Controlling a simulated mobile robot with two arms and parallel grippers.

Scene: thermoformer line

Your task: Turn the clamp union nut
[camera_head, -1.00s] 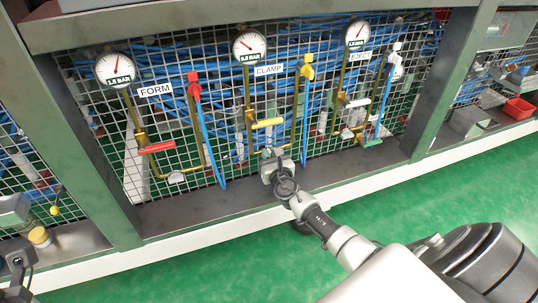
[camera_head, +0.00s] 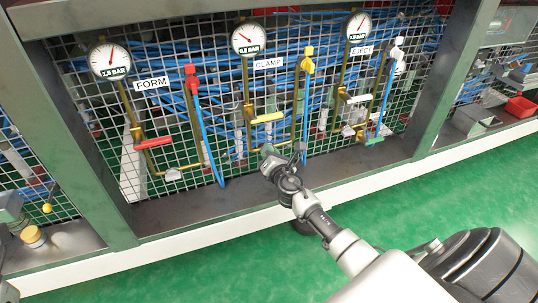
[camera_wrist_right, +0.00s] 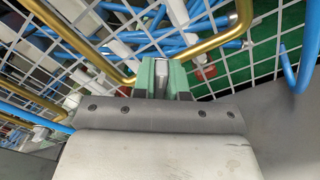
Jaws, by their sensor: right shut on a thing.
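The CLAMP line (camera_head: 246,95) is a brass pipe loop with a yellow lever (camera_head: 267,118), a round gauge (camera_head: 249,39) and a yellow fitting (camera_head: 307,60). My right gripper (camera_head: 267,152) is at the bottom of this loop. In the right wrist view its two green fingers (camera_wrist_right: 161,75) are shut on a small grey metal piece, the clamp union nut (camera_wrist_right: 160,73), at the bend of the brass pipe. In the head view the gripper mostly hides the nut.
The FORM line with its red lever (camera_head: 154,142) stands to the left, the EJECT line with its white lever (camera_head: 358,99) to the right. Blue hoses (camera_head: 208,135) and wire mesh (camera_head: 95,155) lie close around. A grey ledge (camera_head: 180,212) runs below; green floor is open in front.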

